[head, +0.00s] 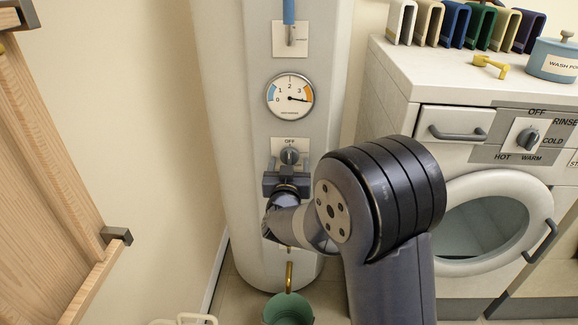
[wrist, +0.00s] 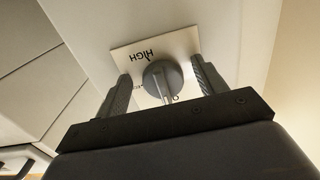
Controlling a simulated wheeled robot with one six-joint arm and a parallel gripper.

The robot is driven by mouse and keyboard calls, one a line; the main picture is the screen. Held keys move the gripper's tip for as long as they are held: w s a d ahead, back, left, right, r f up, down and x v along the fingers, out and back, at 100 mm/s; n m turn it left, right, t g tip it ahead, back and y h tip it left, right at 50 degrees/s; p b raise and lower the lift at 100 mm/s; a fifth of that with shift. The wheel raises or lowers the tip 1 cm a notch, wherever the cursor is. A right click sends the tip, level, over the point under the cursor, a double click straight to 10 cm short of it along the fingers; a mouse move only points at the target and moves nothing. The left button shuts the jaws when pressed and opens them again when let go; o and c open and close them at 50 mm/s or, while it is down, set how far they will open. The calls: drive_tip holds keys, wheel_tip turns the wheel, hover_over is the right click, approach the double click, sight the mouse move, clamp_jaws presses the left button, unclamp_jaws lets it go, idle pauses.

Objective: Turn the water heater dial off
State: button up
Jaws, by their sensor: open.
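The water heater (head: 228,100) is a tall pale cylinder in the middle of the head view. Its grey dial (head: 289,155) sits on a white plate marked OFF at the top. In the wrist view the dial (wrist: 162,79) shows close up, with HIGH printed on its plate (wrist: 143,52). My gripper (head: 287,168) is at the dial from below. In the wrist view its two fingers (wrist: 160,80) are open, one on each side of the dial, with small gaps visible. The gripper and arm hide the lower part of the plate in the head view.
A pressure gauge (head: 290,97) and a blue-handled lever (head: 289,20) are above the dial. A green bucket (head: 288,309) stands below a brass spout (head: 289,275). A wooden cabinet (head: 35,170) is on the left.

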drive_tip(key=s, duration=1)
drive_tip(key=shift+s+a, duration=0.2)
drive_tip(key=shift+s, duration=0.2)
drive_tip(key=w, duration=1)
drive_tip(key=shift+w+d, duration=0.15)
drive_tip(key=shift+w, duration=0.25)
drive_tip(key=shift+s, duration=0.1)
